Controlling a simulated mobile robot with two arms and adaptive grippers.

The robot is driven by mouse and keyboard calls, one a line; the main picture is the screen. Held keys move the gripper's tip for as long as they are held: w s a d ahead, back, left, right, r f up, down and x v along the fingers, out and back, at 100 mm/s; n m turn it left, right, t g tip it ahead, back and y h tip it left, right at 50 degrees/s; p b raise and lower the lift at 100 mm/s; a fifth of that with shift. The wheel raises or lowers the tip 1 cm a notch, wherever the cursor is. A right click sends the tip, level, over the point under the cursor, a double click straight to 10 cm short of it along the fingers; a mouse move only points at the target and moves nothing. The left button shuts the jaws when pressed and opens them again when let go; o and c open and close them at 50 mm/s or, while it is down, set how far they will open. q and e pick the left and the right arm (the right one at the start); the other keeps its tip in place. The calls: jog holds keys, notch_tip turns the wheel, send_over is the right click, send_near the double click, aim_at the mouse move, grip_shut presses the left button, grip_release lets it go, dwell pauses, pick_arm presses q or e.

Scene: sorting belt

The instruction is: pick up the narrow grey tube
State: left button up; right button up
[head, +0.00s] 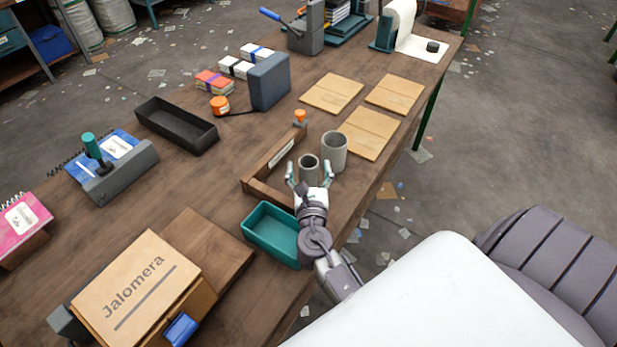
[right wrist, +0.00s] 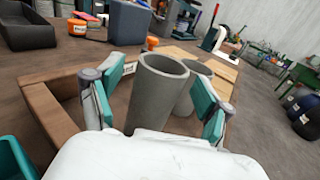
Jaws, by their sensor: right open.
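The narrow grey tube (head: 309,165) stands upright in a corner area of a low wooden frame on the bench. In the right wrist view the narrow tube (right wrist: 156,95) is straight ahead, its open top up. A wider grey tube (head: 334,150) stands close to its right and partly behind it; it also shows in the right wrist view (right wrist: 196,80). My right gripper (head: 308,177) is open, one finger to each side of the narrow tube, with a visible gap on the left. The right finger overlaps the wider tube in the picture; contact cannot be told. My left gripper is not in view.
The wooden frame (head: 262,187) borders the tubes on the left. A teal tray (head: 262,238) sits just left of my right wrist. A black tray (head: 172,128) and a grey block (head: 270,82) stand farther off.

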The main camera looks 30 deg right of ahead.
jog(key=shift+c, duration=0.2)
jog(key=c, duration=1)
